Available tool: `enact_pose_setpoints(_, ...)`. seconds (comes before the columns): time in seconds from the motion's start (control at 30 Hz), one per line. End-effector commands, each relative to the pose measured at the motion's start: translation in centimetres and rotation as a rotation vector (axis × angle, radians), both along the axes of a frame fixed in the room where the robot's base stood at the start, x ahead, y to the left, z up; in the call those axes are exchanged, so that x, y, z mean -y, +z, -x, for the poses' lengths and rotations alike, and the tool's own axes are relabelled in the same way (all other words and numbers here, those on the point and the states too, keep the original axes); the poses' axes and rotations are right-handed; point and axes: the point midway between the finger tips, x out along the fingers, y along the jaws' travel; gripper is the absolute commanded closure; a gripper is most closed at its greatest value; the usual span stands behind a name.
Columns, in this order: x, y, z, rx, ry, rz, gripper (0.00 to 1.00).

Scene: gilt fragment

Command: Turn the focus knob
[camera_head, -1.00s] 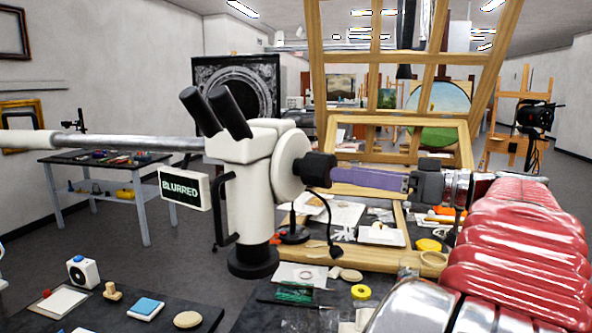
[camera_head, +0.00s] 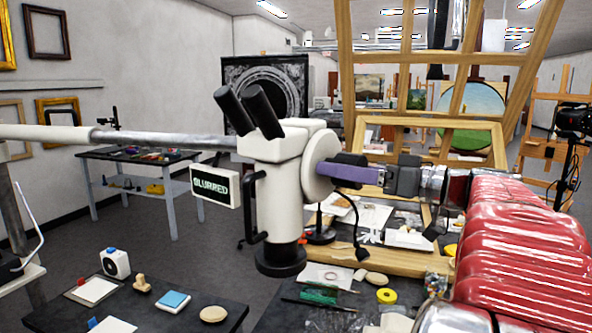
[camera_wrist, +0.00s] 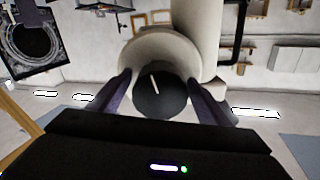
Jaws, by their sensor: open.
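The white microscope (camera_head: 275,190) stands on its arm in the middle of the head view, with two black eyepieces and a small screen (camera_head: 216,187) reading "BLURRED". Its black focus knob (camera_head: 350,158) sits on the right side of the round white housing. In the wrist view the knob (camera_wrist: 160,103) faces me, with a white line on its face tilted slightly from upright. My gripper (camera_head: 325,172) is open. In the wrist view its purple fingers (camera_wrist: 162,95) stand on either side of the knob, with a gap visible on each side. The near finger partly hides the knob in the head view.
A wooden frame (camera_head: 437,150) stands behind my arm.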

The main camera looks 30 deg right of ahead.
Motion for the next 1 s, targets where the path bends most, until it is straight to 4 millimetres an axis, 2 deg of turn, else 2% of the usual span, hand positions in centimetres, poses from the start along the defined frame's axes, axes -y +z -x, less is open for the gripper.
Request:
enact_pose_setpoints(0.1,0.02,0.00,0.01,0.000,0.000,0.000,0.29)
enact_pose_setpoints(0.67,0.02,0.00,0.04,0.000,0.000,0.000,0.68)
enact_pose_setpoints(0.7,-0.71,0.04,0.06,0.001,0.002,0.001,0.70)
enact_pose_setpoints(1.0,-0.01,0.01,0.06,-0.013,0.001,-0.032,0.70)
